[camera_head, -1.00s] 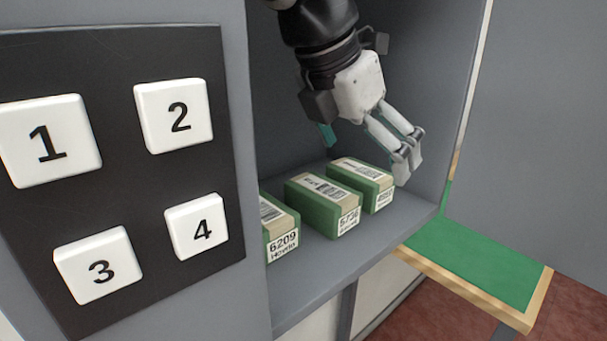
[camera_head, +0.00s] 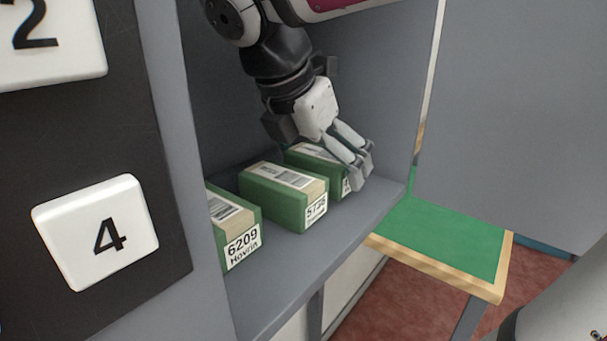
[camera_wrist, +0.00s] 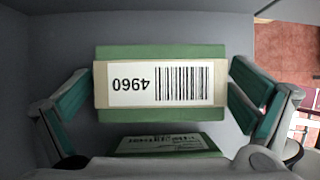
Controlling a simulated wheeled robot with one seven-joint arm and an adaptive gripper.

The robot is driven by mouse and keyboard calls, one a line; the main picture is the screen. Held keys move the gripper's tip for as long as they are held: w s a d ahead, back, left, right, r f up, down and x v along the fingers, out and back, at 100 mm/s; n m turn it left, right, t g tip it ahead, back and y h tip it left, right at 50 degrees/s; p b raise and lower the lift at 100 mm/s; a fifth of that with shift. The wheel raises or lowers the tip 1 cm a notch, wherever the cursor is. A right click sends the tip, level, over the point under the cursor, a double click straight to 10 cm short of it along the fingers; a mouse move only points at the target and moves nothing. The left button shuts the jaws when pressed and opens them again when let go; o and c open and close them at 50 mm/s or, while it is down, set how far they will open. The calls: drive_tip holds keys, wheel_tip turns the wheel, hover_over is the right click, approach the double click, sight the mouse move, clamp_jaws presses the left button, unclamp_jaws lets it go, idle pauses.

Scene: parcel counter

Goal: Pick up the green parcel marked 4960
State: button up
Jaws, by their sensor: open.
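The green parcel marked 4960 (camera_wrist: 118,97) lies in the wrist view with its white label and barcode facing the camera; the number reads upside down. In the head view the same parcel (camera_head: 312,157) is the rightmost on the shelf, partly hidden by my gripper. My gripper (camera_head: 362,176) is above and over it. In the wrist view the open gripper (camera_wrist: 160,100) has one finger on either side of the parcel's ends, with a small gap at each side. I cannot tell how far the fingertips reach down beside it.
Two more green parcels stand left on the shelf, one marked 6209 (camera_head: 238,233) and a middle one (camera_head: 285,196). Grey compartment walls (camera_head: 385,90) stand close at the right and back. A green-topped table (camera_head: 445,240) lies outside, right. Numbered buttons (camera_head: 108,235) are at left.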

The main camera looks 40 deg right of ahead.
drive_tip(key=c, duration=1.2)
